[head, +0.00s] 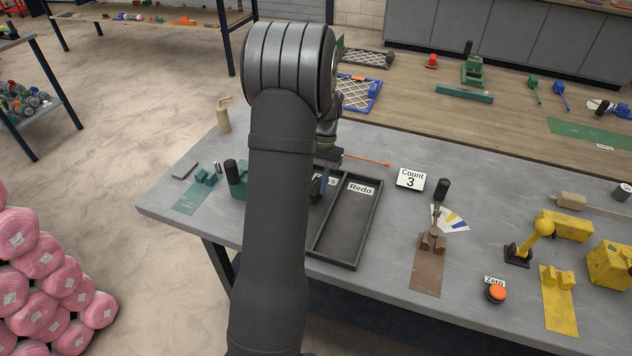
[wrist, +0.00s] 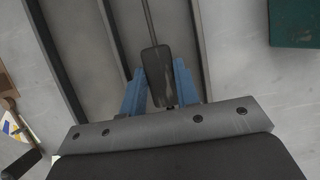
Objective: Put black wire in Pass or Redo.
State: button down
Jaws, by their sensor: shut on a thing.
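The black tray has two long compartments. The Redo side (head: 345,225) is bare and its label (head: 361,188) reads clearly. The Pass label (head: 328,181) is partly covered by my arm, which hides most of that compartment. My gripper (wrist: 158,90) has blue fingers shut on a dark block-shaped piece with a thin dark rod running from it, seemingly the black wire (wrist: 157,68). In the wrist view it is over the compartment nearer the teal block, the Pass side. Its height above the tray floor is unclear. In the head view one blue fingertip shows at the Pass side.
A teal tool (head: 238,180) stands left of the tray. Right of it are a Count 3 sign (head: 411,180), a brown stand (head: 431,250) and an orange button (head: 496,293). A thin orange rod (head: 368,161) lies behind the tray. The table's front edge is close.

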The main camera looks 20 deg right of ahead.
jog(key=shift+f, duration=0.2)
jog(key=c, duration=1)
grip_release()
jog(key=v, duration=1.7)
jog(key=shift+w+r, duration=0.1)
jog(key=shift+r, duration=0.1)
jog(key=shift+f, duration=0.1)
jog(key=x, duration=1.7)
jog(key=shift+f, duration=0.1)
